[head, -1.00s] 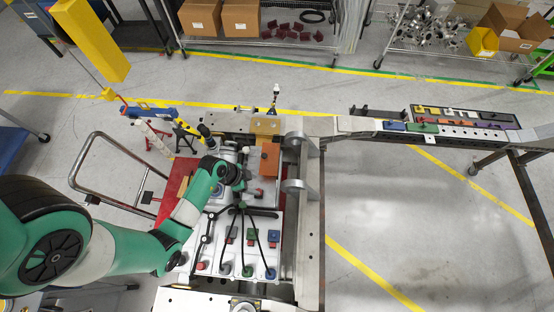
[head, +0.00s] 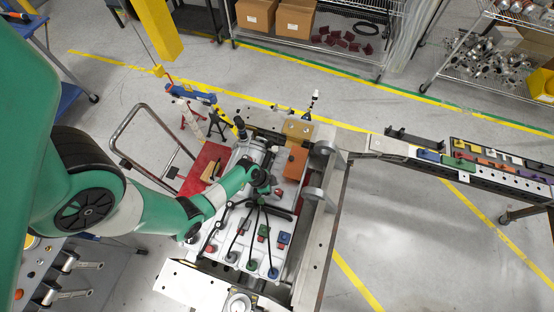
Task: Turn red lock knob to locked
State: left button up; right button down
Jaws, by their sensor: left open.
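My left arm reaches in from the left over a white chassis panel (head: 222,268). Its gripper (head: 265,189) is open above the upper middle of the panel, with its fingertips small and dark. A small red part (head: 279,192) lies just right of the gripper. My right gripper is not in view.
Black cables fan out over the panel just below the gripper. An orange block (head: 296,163) and a metal rail (head: 323,225) stand to the right. A red surface (head: 204,166) and a bent-tube cart handle (head: 140,135) are to the left.

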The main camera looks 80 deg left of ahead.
pick_arm(q)
jog(key=shift+x, duration=0.85)
grip_shut()
